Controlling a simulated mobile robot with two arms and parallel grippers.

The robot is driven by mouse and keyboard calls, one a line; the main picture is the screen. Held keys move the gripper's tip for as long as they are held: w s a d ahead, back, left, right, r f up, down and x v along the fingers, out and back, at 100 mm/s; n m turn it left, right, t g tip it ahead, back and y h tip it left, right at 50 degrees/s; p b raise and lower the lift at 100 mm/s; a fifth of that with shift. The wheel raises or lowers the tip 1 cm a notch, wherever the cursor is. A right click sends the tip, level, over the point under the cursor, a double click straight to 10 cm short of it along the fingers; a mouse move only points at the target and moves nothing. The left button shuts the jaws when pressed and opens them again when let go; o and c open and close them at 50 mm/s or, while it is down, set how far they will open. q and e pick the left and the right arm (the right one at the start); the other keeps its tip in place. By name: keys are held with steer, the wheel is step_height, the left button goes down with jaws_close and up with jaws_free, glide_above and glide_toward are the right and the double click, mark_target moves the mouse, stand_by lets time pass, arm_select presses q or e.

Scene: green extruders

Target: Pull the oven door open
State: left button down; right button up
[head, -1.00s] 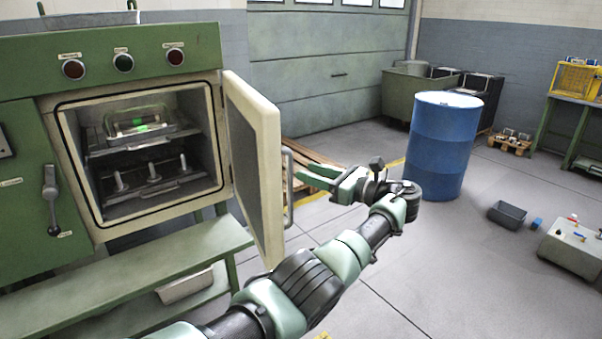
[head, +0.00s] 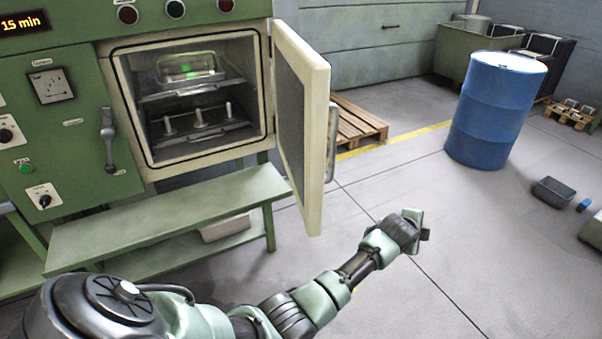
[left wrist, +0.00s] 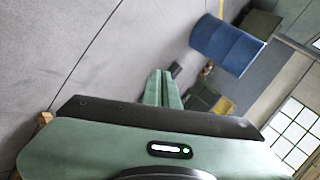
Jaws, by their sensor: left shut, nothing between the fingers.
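The oven (head: 120,175) is a green cabinet at the left of the head view. Its cream-framed door (head: 313,150) stands open, swung out to the right. The grey bar handle (head: 331,143) is on the door's outer face. My left gripper (head: 418,228) is to the right of the door and lower in the picture, apart from the handle, with its fingers foreshortened. In the left wrist view its green fingers (left wrist: 162,88) are together with nothing between them. The oven is not in the left wrist view. My right gripper is in neither view.
The oven chamber holds racks with a glass dish (head: 187,68) and metal pegs. A green bench (head: 170,210) stands below. A wooden pallet (head: 355,122) lies behind the door. A blue barrel (head: 495,110) stands at the right. Open floor lies around my left gripper.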

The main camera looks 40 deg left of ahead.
arm_select(q)
steer(key=s+d+r+n+t+h, duration=0.3)
steer(key=r+n+t, duration=0.1)
steer(key=r+n, duration=0.15)
steer(key=s+a+r+n+t+y+p, duration=0.25)
steer(key=s+a+r+n+t, duration=0.25)
steer(key=s+a+r+n, duration=0.65)
steer(key=s+a+f+n+g+y+p, duration=0.1)
steer(key=s+a+n+g+y, duration=0.2)
steer(key=s+a+n+y, duration=0.65)
steer(key=s+a+f+n+g+y, duration=0.1)
steer(key=s+a+n+g+y, duration=0.2)
steer(key=a+n, duration=0.75)
steer(key=w+n+p, duration=0.1)
steer(key=w+n, duration=0.2)
steer(key=w, duration=0.6)
steer(key=shift+w+f+n+p, duration=0.25)
steer(key=shift+f+n+p, duration=0.05)
steer(key=shift+n+p, duration=0.1)
